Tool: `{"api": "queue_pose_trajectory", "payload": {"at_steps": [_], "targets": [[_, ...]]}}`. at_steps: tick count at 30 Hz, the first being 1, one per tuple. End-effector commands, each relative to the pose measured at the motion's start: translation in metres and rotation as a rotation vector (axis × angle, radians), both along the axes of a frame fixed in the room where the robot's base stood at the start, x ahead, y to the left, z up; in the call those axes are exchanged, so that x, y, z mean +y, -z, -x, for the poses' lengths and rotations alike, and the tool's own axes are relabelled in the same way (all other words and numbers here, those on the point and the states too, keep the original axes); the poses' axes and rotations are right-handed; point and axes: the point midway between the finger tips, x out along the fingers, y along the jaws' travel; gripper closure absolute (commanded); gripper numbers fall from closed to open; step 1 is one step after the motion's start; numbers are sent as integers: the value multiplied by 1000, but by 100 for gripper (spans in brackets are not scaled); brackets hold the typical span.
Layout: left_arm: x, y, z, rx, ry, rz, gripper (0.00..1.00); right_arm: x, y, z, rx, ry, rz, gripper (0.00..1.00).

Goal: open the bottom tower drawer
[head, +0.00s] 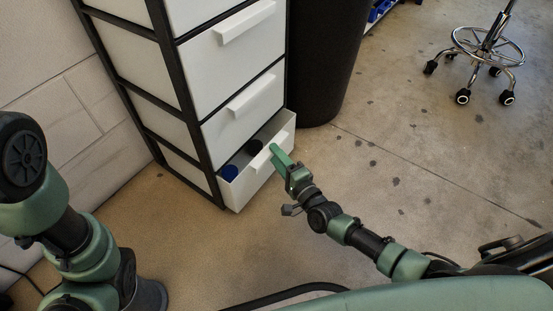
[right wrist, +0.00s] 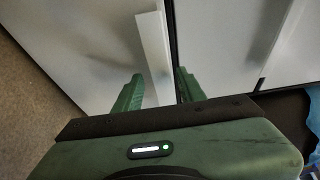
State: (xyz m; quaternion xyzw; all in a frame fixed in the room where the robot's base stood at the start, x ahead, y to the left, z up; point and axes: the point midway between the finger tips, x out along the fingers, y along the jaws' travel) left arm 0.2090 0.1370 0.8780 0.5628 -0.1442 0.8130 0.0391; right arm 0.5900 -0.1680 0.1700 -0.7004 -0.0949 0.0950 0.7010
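The white drawer tower (head: 225,75) has a black frame. Its bottom drawer (head: 238,187) stands partly open, with dark blue and dark round things inside. My right gripper (head: 277,155) is at the front of this drawer, with its green fingers over the handle. In the right wrist view the white handle bar (right wrist: 152,50) runs between the two green fingers (right wrist: 160,88), which are close on either side of it. The handle is partly hidden by the gripper in the head view. My left arm shows at the left, but its gripper is out of view.
The drawers above (head: 243,108) are shut. A black bin (head: 325,60) stands right of the tower. A wheeled stool (head: 487,50) is at the far right. The concrete floor (head: 400,150) before and right of the drawer is clear. A pale wall (head: 45,75) is at the left.

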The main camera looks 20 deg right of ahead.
Motion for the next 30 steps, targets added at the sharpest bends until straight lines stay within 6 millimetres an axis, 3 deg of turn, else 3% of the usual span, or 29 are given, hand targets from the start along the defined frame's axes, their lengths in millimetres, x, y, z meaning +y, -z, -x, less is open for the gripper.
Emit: {"api": "queue_pose_trajectory", "payload": {"at_steps": [8,12,30], "targets": [[0,1,0,-1,0,-1,64,1,0,-2,1,0,0,60],[0,1,0,-1,0,-1,64,1,0,-2,1,0,1,99],[0,1,0,0,0,-1,64,0,3,0,6,-1,6,100]]}}
